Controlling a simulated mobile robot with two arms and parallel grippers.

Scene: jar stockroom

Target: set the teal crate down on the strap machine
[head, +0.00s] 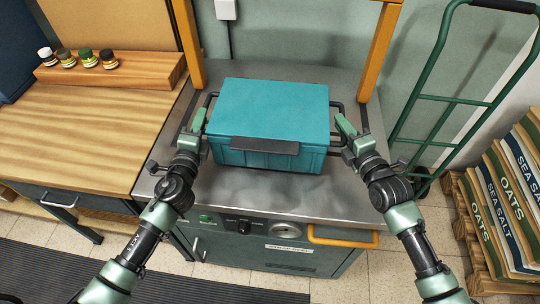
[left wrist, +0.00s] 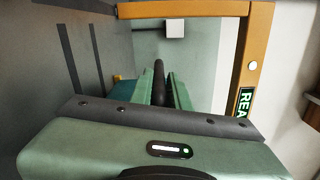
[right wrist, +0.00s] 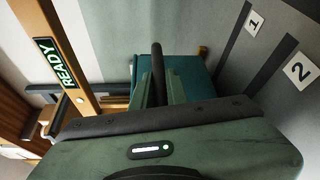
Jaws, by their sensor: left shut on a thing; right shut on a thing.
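The teal crate (head: 268,108), lid closed, is over the steel top of the strap machine (head: 345,200), between the two posts of its orange arch. It looks level. I cannot tell whether its base touches the top or hangs just above it. My left gripper (head: 197,122) is shut on the dark handle at the crate's left side; the left wrist view shows this handle (left wrist: 158,80) between the fingers. My right gripper (head: 346,127) is shut on the handle at the right side, also seen in the right wrist view (right wrist: 157,72). The crate's underside is hidden.
A wooden bench (head: 85,125) stands left of the machine, with several small jars on a wooden riser (head: 115,72). A green hand truck (head: 440,100) stands at the right, near a pallet with sacks (head: 505,205). Bare steel shows in front of the crate.

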